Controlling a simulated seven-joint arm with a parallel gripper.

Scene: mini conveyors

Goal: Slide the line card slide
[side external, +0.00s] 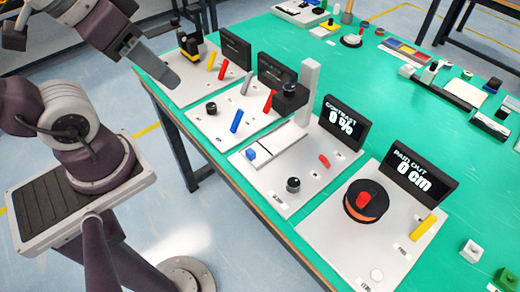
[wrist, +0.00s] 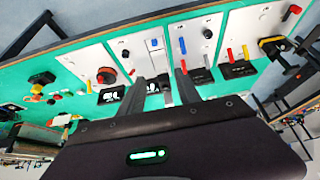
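A panel with a "CONTRAST 0 %" display (side external: 343,123) stands mid-table. It carries a raised white strip (side external: 277,143), with a small blue block (side external: 251,154) at its near left end. Which part is the line card slide is not labelled legibly. A blue piece also shows on a white panel in the wrist view (wrist: 154,43).
The same panel has a black knob (side external: 293,184), a red lever (side external: 324,160) and a tall white post (side external: 309,95). A "PAID OUT 0 cm" panel with a black-orange reel (side external: 366,201) is to the right. Panels with coloured levers (side external: 237,121) are to the left.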

